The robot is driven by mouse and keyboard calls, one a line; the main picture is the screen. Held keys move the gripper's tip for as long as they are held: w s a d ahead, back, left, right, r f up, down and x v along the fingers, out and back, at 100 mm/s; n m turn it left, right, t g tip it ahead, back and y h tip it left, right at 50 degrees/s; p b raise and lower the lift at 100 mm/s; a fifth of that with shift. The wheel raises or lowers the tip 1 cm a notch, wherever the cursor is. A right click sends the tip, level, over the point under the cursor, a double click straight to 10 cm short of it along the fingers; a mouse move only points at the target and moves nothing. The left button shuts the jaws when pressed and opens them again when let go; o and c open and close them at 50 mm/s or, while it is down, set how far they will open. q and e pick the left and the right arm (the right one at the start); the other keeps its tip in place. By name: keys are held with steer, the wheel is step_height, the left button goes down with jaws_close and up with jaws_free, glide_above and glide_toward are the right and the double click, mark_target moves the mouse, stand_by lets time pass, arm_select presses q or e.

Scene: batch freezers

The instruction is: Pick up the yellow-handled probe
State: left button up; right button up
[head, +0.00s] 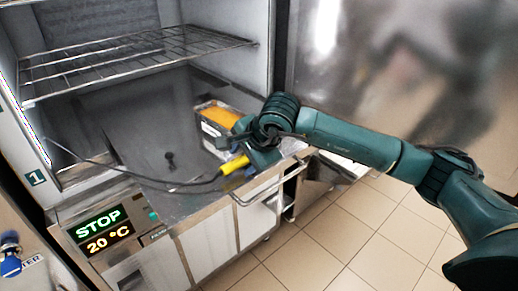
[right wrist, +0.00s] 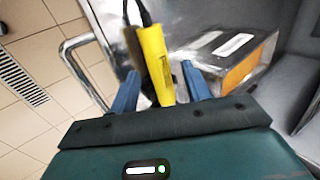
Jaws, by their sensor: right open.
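The yellow-handled probe (head: 235,165) lies at the freezer's front edge. Its dark cable runs left across the freezer opening. In the right wrist view the yellow handle (right wrist: 153,58) stands between the two blue fingers of my right gripper (right wrist: 160,76). The fingers are apart, with a gap visible on each side of the handle. In the head view my right gripper (head: 250,146) is just above and beside the handle, and partly hides the area around it. My left gripper is not in view.
A metal container (head: 213,130) with orange contents and a white label sits right behind the probe. A wire shelf (head: 130,58) is above, inside the freezer. A panel (head: 103,230) reads STOP, 20 °C. A bar handle (head: 262,192) runs along the front. Tiled floor lies to the right.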

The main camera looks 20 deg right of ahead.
steer(key=shift+c, duration=0.2)
jaws_close()
stand_by(0.3)
